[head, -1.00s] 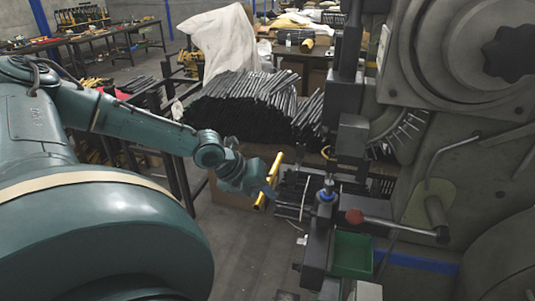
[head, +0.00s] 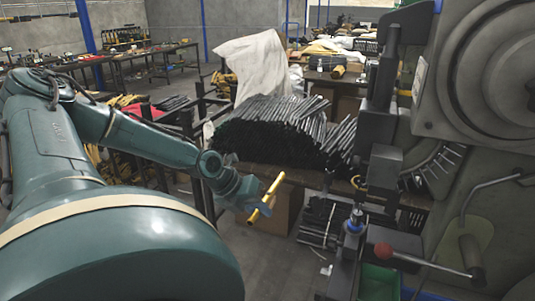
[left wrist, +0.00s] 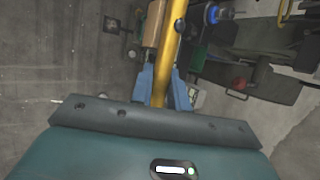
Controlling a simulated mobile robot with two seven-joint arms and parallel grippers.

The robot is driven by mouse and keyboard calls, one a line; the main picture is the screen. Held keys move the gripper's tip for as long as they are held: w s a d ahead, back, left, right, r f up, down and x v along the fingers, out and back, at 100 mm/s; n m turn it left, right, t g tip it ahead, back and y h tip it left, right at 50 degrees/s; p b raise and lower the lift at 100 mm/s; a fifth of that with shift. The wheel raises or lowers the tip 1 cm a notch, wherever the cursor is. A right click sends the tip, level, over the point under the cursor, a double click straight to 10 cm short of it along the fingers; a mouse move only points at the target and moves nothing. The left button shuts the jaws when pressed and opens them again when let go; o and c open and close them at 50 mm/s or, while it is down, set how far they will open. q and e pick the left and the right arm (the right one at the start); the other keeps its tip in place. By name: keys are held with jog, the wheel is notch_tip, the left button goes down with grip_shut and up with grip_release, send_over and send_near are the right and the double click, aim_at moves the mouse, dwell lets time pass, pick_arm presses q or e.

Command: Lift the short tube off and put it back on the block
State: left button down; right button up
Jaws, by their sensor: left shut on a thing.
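My left gripper (head: 258,203) is shut on a yellow tube (head: 274,187), held tilted in the air to the left of the press. In the left wrist view the blue fingers of my left gripper (left wrist: 162,90) clasp the lower part of the tube (left wrist: 166,45), which has a dark spot on its side. The dark block with a blue collar (head: 354,224) stands under the press ram, to the right of the tube and apart from it. The collar also shows in the left wrist view (left wrist: 212,14). My right gripper is not in view.
A lever with a red knob (head: 383,251) and a green bin (head: 379,283) are beside the block. The large grey press (head: 495,130) fills the right. A pile of dark rods (head: 270,135) lies behind my gripper. Some floor is clear below it.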

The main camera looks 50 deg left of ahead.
pick_arm(q)
jog(key=s+a+b, duration=0.2)
jog(key=a+b, duration=0.1)
jog(key=s+a+b, duration=0.1)
jog(key=a+b, duration=0.1)
dwell(0.6)
jog(key=shift+d, duration=0.1)
